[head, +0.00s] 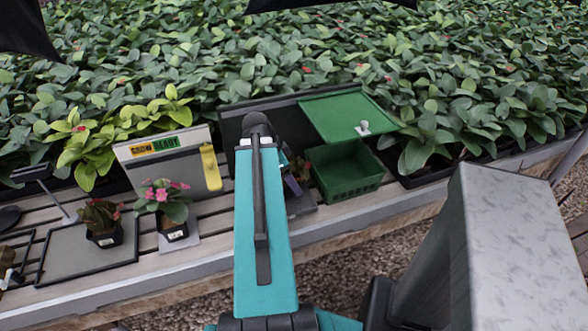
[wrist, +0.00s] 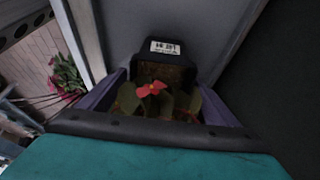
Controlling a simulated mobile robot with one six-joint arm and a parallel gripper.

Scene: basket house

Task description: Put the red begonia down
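The red begonia (wrist: 152,90) shows in the wrist view, a red bloom over dark leaves in a black pot (wrist: 163,52) with a white label. The purple fingers of my gripper (wrist: 165,98) lie along both sides of the pot, shut on it. A grey surface (wrist: 215,22) lies behind the pot; I cannot tell whether the pot touches it. In the head view my teal arm hides most of my gripper (head: 293,180) and the begonia, in front of a dark upright panel and beside a green basket.
The green basket (head: 345,180) with its raised lid (head: 345,113) stands right of my gripper. On the slatted bench at left are a pink-flowered pot (head: 172,213), another reddish plant (head: 102,222) on a grey tray (head: 75,262), and a sign board (head: 165,165). Dense foliage fills the back.

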